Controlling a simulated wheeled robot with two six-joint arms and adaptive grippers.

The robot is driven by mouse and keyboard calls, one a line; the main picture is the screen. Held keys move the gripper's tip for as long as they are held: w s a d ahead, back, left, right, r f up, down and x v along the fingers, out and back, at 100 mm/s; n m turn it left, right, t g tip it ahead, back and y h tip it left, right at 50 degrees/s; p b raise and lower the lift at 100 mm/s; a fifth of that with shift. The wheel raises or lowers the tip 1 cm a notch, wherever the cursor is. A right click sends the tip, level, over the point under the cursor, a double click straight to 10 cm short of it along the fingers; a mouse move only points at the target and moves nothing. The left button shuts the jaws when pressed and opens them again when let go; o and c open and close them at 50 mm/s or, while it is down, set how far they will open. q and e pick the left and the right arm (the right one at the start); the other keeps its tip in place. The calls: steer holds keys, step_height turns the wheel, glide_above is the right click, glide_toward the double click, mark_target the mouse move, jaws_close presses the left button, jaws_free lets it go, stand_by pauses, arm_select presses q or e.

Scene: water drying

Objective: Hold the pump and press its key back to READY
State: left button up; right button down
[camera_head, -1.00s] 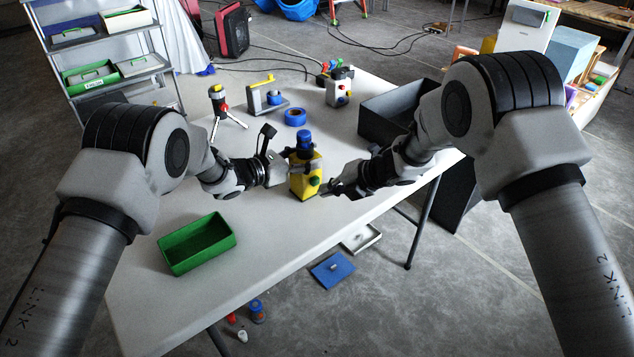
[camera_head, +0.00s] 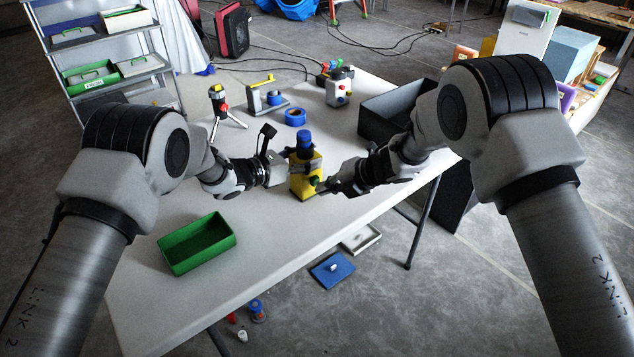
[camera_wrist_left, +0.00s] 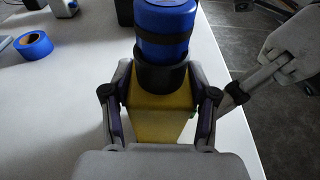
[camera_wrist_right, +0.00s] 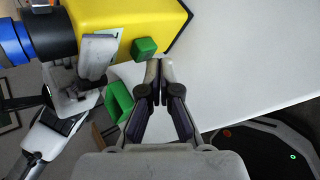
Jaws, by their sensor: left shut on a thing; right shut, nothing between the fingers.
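The pump (camera_head: 304,184) is a yellow box with a blue cylindrical cap (camera_head: 304,140) on a black collar, upright near the table's front right edge. My left gripper (camera_wrist_left: 160,82) is shut on the pump, with a finger on either side of its yellow body. The small green key (camera_wrist_right: 144,47) sticks out of the pump's side facing my right arm. My right gripper (camera_wrist_right: 160,66) is shut and empty, its fingertips right beside the key. I cannot tell whether they touch it. No READY marking is legible.
A green tray (camera_head: 171,252) lies at the table's front left. Blue tape (camera_head: 295,117), a small tripod (camera_head: 218,103) and a white device (camera_head: 339,88) stand farther back. A black bin (camera_head: 376,122) is behind my right arm. The table's left middle is clear.

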steer(key=shift+w+a, duration=0.25)
steer(key=shift+w, duration=0.15)
stand_by(0.7)
steer(key=shift+s+d, duration=0.5)
steer(key=shift+s, duration=0.2)
steer(key=shift+s, duration=0.1)
steer(key=shift+s+d, duration=0.75)
steer(key=shift+s, duration=0.25)
steer(key=shift+s+d, duration=0.75)
steer(key=shift+s, duration=0.2)
